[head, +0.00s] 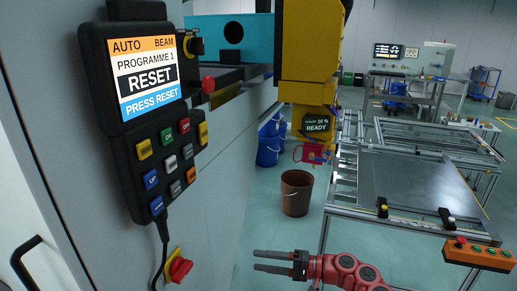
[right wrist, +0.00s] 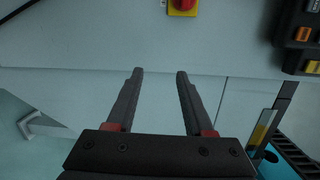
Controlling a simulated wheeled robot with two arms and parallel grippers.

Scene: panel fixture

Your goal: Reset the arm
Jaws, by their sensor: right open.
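A black control pendant (head: 125,80) hangs on the grey cabinet at the left of the head view. Its screen (head: 147,78) reads "AUTO BEAM, PROGRAMME 1, RESET, PRESS RESET". Below are several coloured buttons (head: 170,160), most with labels too small to read. A corner of the pendant (right wrist: 300,40) shows at the right wrist view's upper right. My right gripper (head: 273,261) is open and empty, low and to the right of the pendant, apart from it. Its fingers (right wrist: 158,75) point toward the cabinet face in the right wrist view. My left gripper is not in view.
A red rotary switch (head: 180,268) on a yellow plate sits below the pendant; it also shows in the right wrist view (right wrist: 182,5). A yellow machine (head: 310,60) bears a display reading "10 % READY". A brown bucket (head: 296,193) and metal frame table (head: 400,180) stand beyond.

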